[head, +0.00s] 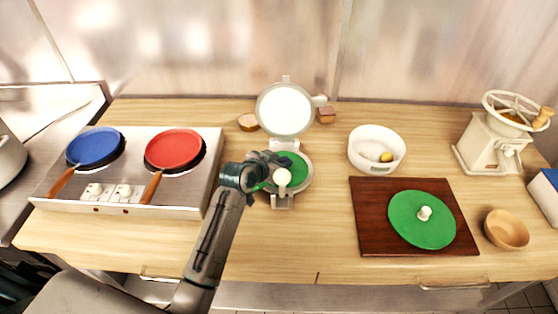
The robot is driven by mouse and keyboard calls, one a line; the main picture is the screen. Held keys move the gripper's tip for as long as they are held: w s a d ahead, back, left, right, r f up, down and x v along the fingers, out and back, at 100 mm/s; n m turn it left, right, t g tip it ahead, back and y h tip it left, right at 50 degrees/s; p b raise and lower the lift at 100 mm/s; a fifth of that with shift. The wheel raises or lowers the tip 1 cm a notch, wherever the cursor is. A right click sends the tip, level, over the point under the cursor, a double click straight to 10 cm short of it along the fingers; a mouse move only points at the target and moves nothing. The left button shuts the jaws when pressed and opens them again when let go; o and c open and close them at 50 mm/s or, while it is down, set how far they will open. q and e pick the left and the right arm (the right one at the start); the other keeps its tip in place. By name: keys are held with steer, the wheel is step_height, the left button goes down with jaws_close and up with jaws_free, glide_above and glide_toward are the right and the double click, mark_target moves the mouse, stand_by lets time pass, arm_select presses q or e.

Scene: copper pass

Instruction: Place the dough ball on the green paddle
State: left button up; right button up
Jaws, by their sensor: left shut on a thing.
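A pale round dough ball (282,177) shows at the fingertips of my left gripper (277,173). The gripper is shut on it, though the fingers partly hide the contact. The ball appears over a round green surface (298,164) on the lower plate of an open press (283,201). I cannot tell whether the ball touches it. Another flat green disc (408,232), with a small pale knob, lies on a dark wooden board (368,236) at the right. I cannot tell which green round is the paddle. My right gripper is out of view.
The press's raised lid (284,109) stands behind the gripper. A hob with a blue pan (95,147) and a red pan (175,149) is at the left. A white bowl (361,153), wooden bowl (507,230) and grinder (487,147) stand at the right. The front counter strip is clear.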

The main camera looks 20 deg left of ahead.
arm_select(q)
steer(key=shift+f, duration=0.15)
steer(key=o, duration=0.7)
steer(key=shift+o, duration=1.4)
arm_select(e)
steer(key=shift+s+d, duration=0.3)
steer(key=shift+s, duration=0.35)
arm_select(q)
steer(key=shift+r, duration=0.25)
steer(key=shift+s+a, duration=0.1)
steer(key=shift+s, duration=0.2)
steer(key=b+v, duration=0.2)
steer(key=v, duration=0.9)
steer(key=shift+b, duration=0.4)
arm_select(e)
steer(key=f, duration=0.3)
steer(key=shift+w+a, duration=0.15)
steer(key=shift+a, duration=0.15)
